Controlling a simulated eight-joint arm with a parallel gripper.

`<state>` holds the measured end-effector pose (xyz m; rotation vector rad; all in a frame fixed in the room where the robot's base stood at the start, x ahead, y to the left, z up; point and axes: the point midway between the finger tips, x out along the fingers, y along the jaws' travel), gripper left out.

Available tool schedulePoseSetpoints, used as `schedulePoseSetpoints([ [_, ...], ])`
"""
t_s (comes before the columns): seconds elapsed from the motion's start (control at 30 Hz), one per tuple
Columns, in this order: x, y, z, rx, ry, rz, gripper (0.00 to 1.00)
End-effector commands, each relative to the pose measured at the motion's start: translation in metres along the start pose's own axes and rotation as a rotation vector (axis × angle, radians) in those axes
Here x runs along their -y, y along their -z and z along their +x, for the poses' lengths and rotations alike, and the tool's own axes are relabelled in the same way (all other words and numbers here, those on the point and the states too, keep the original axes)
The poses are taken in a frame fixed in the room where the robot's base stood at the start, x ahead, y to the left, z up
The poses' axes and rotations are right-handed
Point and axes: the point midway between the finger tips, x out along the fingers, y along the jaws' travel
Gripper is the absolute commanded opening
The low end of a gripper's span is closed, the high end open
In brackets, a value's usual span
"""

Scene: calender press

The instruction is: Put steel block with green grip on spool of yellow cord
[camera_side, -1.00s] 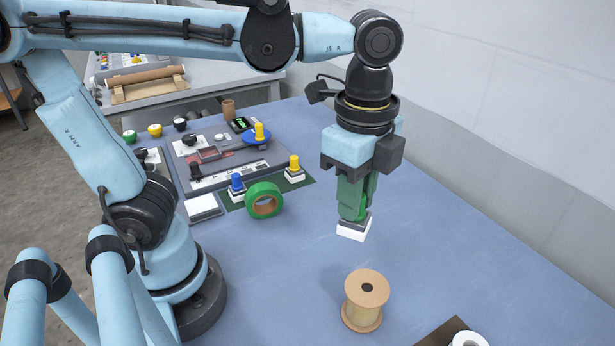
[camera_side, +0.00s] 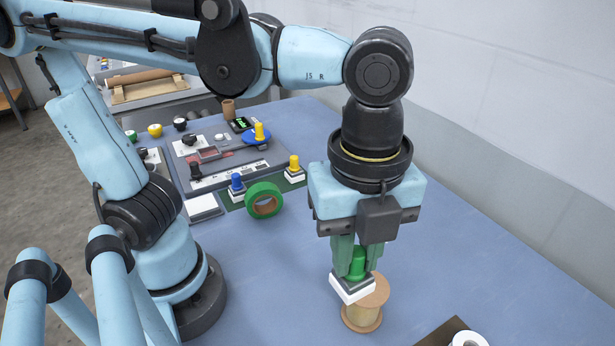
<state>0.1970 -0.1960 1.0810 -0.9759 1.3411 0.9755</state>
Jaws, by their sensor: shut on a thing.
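The steel block with green grip (camera_side: 352,289) is a pale square block with a dark band and a green knob on top. My gripper (camera_side: 356,264) is shut on the green knob and holds the block slightly tilted. The spool of yellow cord (camera_side: 363,317) stands upright on the blue table, with tan flanges. The block overlaps the left part of the spool's top flange in the picture and hides its centre hole. I cannot tell whether the block touches the flange.
A roll of green tape (camera_side: 263,200) stands left of my gripper. Behind it are a block with a blue grip (camera_side: 237,186), a block with a yellow grip (camera_side: 294,168) and a control panel (camera_side: 215,155). A white ring (camera_side: 468,340) lies at the bottom right.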

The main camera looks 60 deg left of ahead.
Motion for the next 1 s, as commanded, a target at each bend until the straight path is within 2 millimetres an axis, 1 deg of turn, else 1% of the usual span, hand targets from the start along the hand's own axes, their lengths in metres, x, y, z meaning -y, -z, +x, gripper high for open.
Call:
schedulePoseSetpoints([
  [0.03, 0.009, -0.008, 0.007, 0.000, 0.000, -0.008, 0.00],
  [0.1, 0.020, -0.019, 0.015, 0.000, 0.000, -0.008, 0.00],
  [0.2, 0.033, -0.031, 0.026, 0.000, 0.000, -0.006, 0.00],
  [0.3, 0.042, -0.039, 0.034, 0.000, 0.000, -0.004, 0.00],
  [0.4, 0.046, -0.044, 0.038, 0.000, 0.000, -0.001, 0.00],
  [0.53, 0.048, -0.045, 0.045, 0.000, 0.000, 0.000, 0.00],
  [0.7, 0.047, -0.045, 0.066, -0.001, 0.000, 0.001, 0.00],
  [0.8, 0.047, -0.045, 0.074, -0.001, 0.000, 0.001, 0.00],
  [1.0, 0.047, -0.045, 0.079, -0.001, 0.000, 0.001, 0.00],
])
